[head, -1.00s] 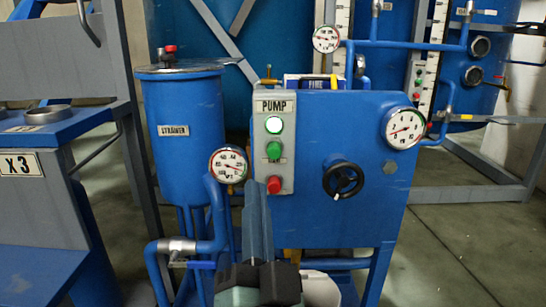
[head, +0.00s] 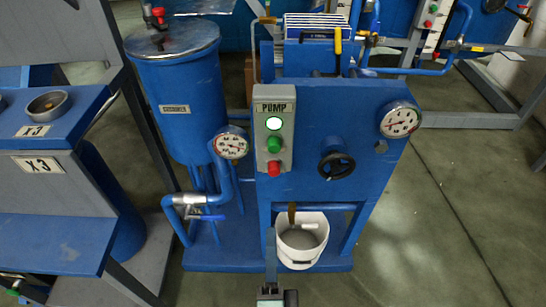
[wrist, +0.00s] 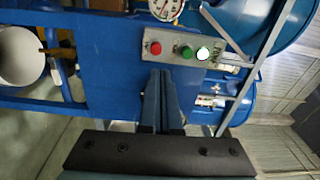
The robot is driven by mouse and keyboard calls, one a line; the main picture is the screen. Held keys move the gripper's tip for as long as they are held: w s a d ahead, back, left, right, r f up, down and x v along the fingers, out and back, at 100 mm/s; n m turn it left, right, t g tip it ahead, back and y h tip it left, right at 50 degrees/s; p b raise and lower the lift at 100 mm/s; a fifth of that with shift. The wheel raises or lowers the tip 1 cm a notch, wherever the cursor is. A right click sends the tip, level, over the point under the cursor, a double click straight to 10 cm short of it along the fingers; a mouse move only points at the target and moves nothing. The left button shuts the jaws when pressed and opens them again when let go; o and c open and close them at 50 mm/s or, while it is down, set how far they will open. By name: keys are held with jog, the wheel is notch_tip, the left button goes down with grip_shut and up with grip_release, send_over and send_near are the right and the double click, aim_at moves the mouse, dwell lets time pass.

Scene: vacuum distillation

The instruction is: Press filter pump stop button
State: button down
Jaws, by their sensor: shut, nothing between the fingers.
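The pump control box (head: 262,150) is a grey upright box labelled PUMP on the blue pump panel (head: 310,170). It carries a lit white lamp (head: 274,123) on top, a green button (head: 274,144) in the middle and a red button (head: 274,168) at the bottom. In the wrist view the red button (wrist: 155,48) lies just beyond the fingertips, with the green button (wrist: 187,52) and lamp (wrist: 203,54) to its right. My gripper (head: 271,232) is shut and empty, below the red button in the head view. In the wrist view, the fingers (wrist: 161,74) show a gap from the button.
A black handwheel (head: 337,166) and a gauge (head: 400,121) are right of the box. Another gauge (head: 231,145) and the strainer tank (head: 178,105) are left. A white bucket (head: 302,257) stands below the panel.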

aim_at(273, 173)
jog(key=shift+s+d+f+m, duration=0.15)
jog(key=shift+s+f+m, duration=0.05)
jog(key=shift+s+m, duration=0.15)
jog(key=shift+w, duration=0.1)
jog(key=w, duration=1.4)
jog(key=shift+r, duration=0.1)
